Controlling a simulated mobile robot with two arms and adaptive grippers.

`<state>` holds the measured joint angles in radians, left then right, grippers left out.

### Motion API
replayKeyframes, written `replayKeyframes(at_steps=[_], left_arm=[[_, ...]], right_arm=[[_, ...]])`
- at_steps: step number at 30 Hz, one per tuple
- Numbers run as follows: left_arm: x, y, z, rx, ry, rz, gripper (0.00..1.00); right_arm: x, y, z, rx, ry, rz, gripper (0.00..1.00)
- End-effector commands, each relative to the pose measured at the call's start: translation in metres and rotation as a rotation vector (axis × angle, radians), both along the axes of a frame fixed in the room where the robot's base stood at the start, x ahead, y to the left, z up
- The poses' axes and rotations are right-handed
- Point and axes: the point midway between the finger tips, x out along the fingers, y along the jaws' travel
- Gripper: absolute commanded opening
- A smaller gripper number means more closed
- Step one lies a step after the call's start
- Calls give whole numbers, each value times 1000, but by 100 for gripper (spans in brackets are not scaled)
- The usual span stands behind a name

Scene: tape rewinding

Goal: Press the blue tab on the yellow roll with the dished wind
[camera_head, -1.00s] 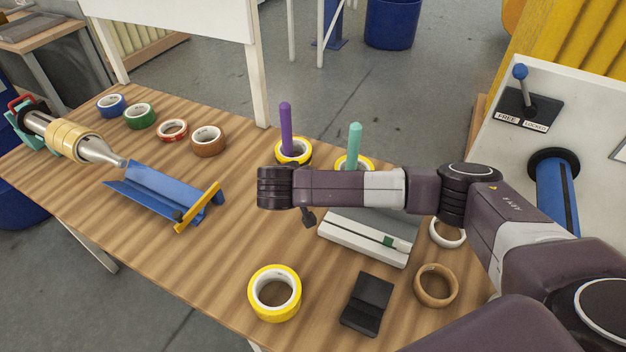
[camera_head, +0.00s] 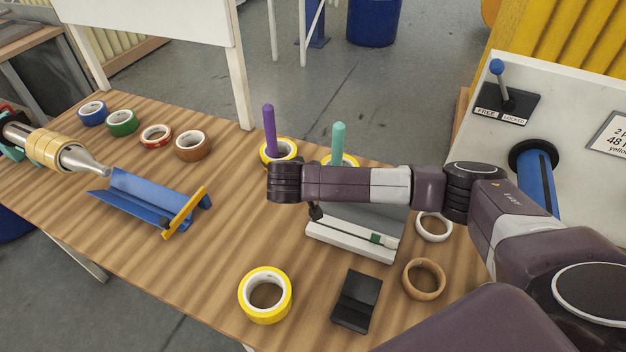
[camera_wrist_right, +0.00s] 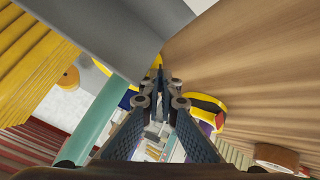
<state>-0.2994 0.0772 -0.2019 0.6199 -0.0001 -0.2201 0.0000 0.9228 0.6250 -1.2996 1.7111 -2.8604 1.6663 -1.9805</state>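Three yellow rolls show in the head view: one at the purple peg (camera_head: 283,150), one behind my right arm at the teal peg (camera_head: 351,160), and one lying flat at the front (camera_head: 250,305). I cannot tell which has the dished wind. In the right wrist view, a yellow roll with blue on it (camera_wrist_right: 126,99) is beside the teal peg, partly hidden by my fingers. Another yellow roll (camera_wrist_right: 208,103) is right of the fingers. My right gripper (camera_wrist_right: 160,74) has its fingertips together, with nothing seen between them.
A grey-white device (camera_head: 345,238) stands beneath my right arm. A black stand (camera_head: 356,300), brown ring (camera_head: 424,279) and white ring (camera_head: 434,227) are nearby.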

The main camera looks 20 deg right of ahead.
Motion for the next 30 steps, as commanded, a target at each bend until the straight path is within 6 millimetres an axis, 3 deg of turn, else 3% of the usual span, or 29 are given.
replayKeyframes(at_steps=[30], left_arm=[[0, 3, 0, 4, 0, 1, 40]], right_arm=[[0, -7, 0, -1, 1, -1, 0]])
